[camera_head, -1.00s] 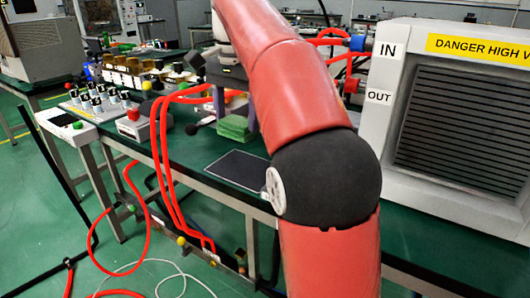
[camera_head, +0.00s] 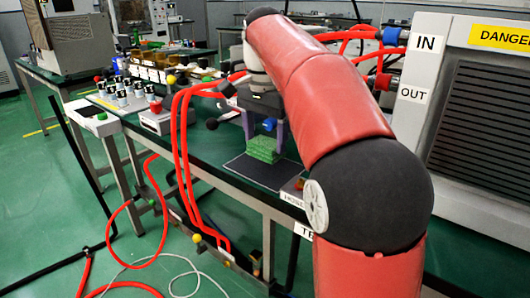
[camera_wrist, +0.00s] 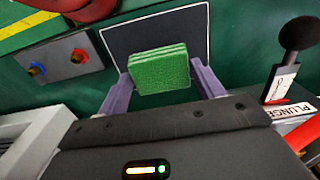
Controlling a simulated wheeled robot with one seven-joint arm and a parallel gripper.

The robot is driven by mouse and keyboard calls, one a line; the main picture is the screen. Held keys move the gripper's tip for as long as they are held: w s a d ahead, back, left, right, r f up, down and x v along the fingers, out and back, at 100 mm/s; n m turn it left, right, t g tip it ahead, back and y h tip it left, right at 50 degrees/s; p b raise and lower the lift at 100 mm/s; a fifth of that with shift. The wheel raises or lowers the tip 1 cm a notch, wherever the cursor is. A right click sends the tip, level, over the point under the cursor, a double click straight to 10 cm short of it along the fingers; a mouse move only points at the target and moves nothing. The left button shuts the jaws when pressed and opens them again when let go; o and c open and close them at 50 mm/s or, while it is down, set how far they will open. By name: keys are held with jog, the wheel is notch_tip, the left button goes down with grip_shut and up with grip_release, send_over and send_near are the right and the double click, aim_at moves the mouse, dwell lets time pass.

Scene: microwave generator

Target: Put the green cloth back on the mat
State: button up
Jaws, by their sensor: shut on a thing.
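The green cloth (camera_head: 264,149) is a folded, layered block. It also shows in the wrist view (camera_wrist: 159,69), between the two purple fingers of my gripper (camera_wrist: 160,82). My gripper (camera_head: 264,136) is shut on the cloth. The mat (camera_head: 250,168) is a dark rectangle with a pale outline on the green bench.
A plunger with a black knob (camera_wrist: 298,35) stands right of the mat in the wrist view. A grey box with blue and red knobs (camera_wrist: 60,60) is at the left. Red hoses (camera_head: 180,140) run over the bench edge. The large IN/OUT cabinet (camera_head: 470,120) stands at the right.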

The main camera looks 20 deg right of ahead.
aim_at(265, 143)
jog(key=shift+f, duration=1.5)
jog(key=o, duration=0.9)
jog(key=shift+f+b, duration=0.3)
jog(key=shift+b, duration=0.1)
jog(key=r+p, duration=0.1)
jog(key=r, duration=0.1)
jog(key=r+p, duration=0.1)
jog(key=r, duration=0.2)
jog(key=r+p, duration=0.1)
jog(key=r, duration=0.2)
jog(key=shift+w+a, duration=0.25)
